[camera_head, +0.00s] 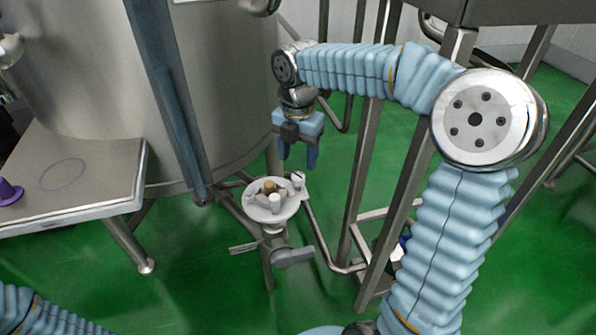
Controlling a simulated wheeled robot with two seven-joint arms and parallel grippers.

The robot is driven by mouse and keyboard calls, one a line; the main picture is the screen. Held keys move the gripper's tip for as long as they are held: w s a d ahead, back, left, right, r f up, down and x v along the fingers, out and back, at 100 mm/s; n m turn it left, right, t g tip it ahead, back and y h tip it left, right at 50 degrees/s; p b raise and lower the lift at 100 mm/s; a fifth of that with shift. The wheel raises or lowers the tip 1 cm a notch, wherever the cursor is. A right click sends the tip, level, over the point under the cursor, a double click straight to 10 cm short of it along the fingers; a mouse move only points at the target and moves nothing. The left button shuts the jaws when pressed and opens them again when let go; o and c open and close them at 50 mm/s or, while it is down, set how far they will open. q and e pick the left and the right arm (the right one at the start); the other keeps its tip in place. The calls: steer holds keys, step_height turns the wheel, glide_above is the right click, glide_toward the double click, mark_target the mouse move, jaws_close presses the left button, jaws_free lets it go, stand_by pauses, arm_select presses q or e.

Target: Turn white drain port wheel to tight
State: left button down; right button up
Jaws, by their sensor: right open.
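The white drain port wheel (262,211) is a round, pale disc with several knobs on its top, near the middle of the head view. It sits on a metal pipe fitting with a grey handle (293,256) below it. My right gripper (298,157) is above and slightly right of the wheel, pointing down, with its blue fingers apart and empty. It appears clear of the wheel. My left arm (40,315) shows only as a sleeve at the bottom left; its gripper is out of the frame.
A large steel tank (90,70) stands behind and left of the wheel. A metal platform (90,185) with a purple object (9,192) is at the left. Steel frame posts (365,160) stand right of the wheel. Green floor (200,285) is open in front.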

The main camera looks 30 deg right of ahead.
mark_target(298, 176)
step_height(298, 176, down, 6)
steer(key=shift+r, duration=0.25)
steer(key=c, duration=1)
steer(key=shift+c, duration=0.2)
